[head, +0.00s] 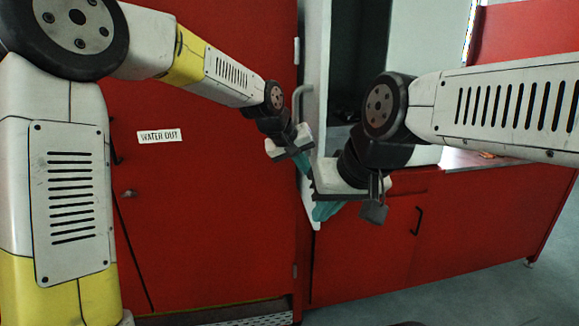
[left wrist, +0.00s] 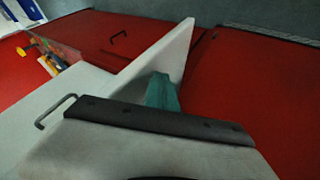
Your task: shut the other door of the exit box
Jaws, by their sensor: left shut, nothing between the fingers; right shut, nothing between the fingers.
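A pale door (head: 315,70) with a bar handle (head: 295,105) stands open, seen almost edge-on, beside a dark opening (head: 355,60). I cannot tell for sure that it belongs to the exit box. My left gripper (head: 303,162) is shut, its teal fingers close to the door's left face below the handle. In the left wrist view, a teal finger (left wrist: 162,92) is close against the pale panel (left wrist: 170,50); contact is unclear. The handle (left wrist: 50,112) shows at the left there. My right gripper (head: 326,210) is shut, near the door's lower part, partly hidden by its own wrist.
A large red panel (head: 200,220) with a "WATER OUT" label (head: 159,136) fills the left. A low red cabinet (head: 460,220) with a dark handle (head: 417,220) stands right, under a light worktop (head: 470,160). Grey floor (head: 480,290) is clear at the lower right.

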